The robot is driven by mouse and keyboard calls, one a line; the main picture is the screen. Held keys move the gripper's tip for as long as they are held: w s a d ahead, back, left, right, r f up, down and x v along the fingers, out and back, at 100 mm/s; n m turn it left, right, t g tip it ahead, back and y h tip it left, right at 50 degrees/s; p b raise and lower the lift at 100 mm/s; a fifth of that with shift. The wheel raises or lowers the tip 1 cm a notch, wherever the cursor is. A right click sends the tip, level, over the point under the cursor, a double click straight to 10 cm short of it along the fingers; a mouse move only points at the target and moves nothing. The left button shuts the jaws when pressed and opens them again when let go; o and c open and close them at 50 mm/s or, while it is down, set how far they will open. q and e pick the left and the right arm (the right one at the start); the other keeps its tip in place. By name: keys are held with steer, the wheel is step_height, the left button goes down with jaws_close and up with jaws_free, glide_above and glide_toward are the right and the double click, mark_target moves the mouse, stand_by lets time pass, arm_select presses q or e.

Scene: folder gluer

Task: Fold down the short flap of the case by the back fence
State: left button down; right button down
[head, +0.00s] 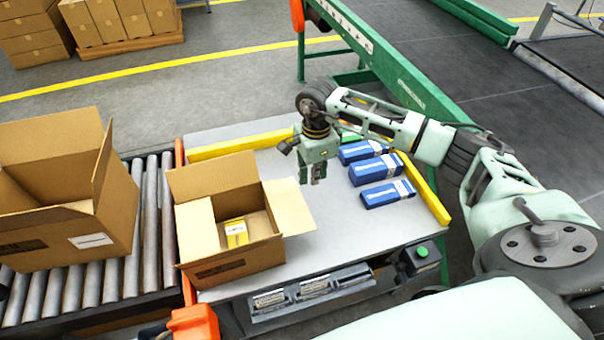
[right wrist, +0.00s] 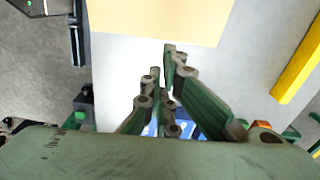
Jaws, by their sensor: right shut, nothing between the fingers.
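The open cardboard case (head: 238,262) sits on the grey worktable, with a small yellow box (head: 236,232) inside. Its back flap (head: 212,174) stands up beside the yellow back fence (head: 232,146). The right flap (head: 290,204) leans outward to the right, and a flap at the left (head: 196,228) appears angled into the opening. My right gripper (head: 313,181) is shut and empty, above the table just right of the case and pointing down. In the right wrist view, its fingers (right wrist: 165,78) are close to a cardboard flap (right wrist: 160,18), with no visible contact. My left gripper is not seen.
Several blue boxes (head: 375,168) lie on the table right of my right gripper. A yellow side rail (head: 425,190) bounds the table's right side. A larger open carton (head: 75,205) stands on the roller conveyor (head: 148,225) at left. The table's front right is clear.

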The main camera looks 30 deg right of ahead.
glide_above(276, 206)
steer(key=shift+s+r, duration=0.1)
stand_by(0.7)
steer(key=shift+w+a+b, duration=0.25)
steer(key=shift+a+b, duration=0.3)
steer(key=shift+a, duration=0.75)
steer(key=shift+w+a+f+b, duration=0.15)
steer(key=shift+a+b, duration=0.1)
steer(key=shift+a, duration=0.25)
steer(key=shift+w+a+f+b, duration=0.15)
steer(key=shift+a+b, duration=0.1)
steer(key=shift+a, duration=0.25)
steer(key=shift+s, duration=0.15)
